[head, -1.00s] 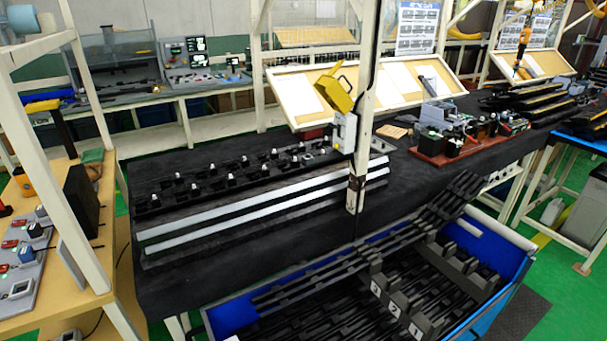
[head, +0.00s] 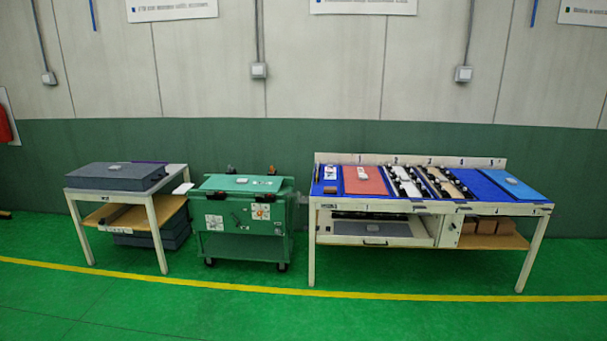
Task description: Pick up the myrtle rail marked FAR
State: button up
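In the head view, no part marked FAR can be read. A long white-framed table (head: 330,203) stands against the wall on the right. On it lie a red panel (head: 364,181), two pale strips with black clips along their edges, one whitish (head: 405,182) and one beige (head: 447,184), and blue panels (head: 484,184). I cannot tell whether any of these is the myrtle rail. Small numbers run along the table's back ledge (head: 345,158), too small to read surely. My gripper is not in view.
A green wheeled cabinet (head: 242,220) stands left of the table. A smaller white-legged table (head: 157,213) with a dark grey slab (head: 115,176) is further left. A yellow line (head: 390,295) crosses the green floor in front. The floor before it is clear.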

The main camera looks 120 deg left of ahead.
aim_at(400, 188)
jog(key=u, duration=3.35)
jog(key=i+u, duration=0.15)
jog(key=u, duration=0.15)
jog(key=i, duration=5.75)
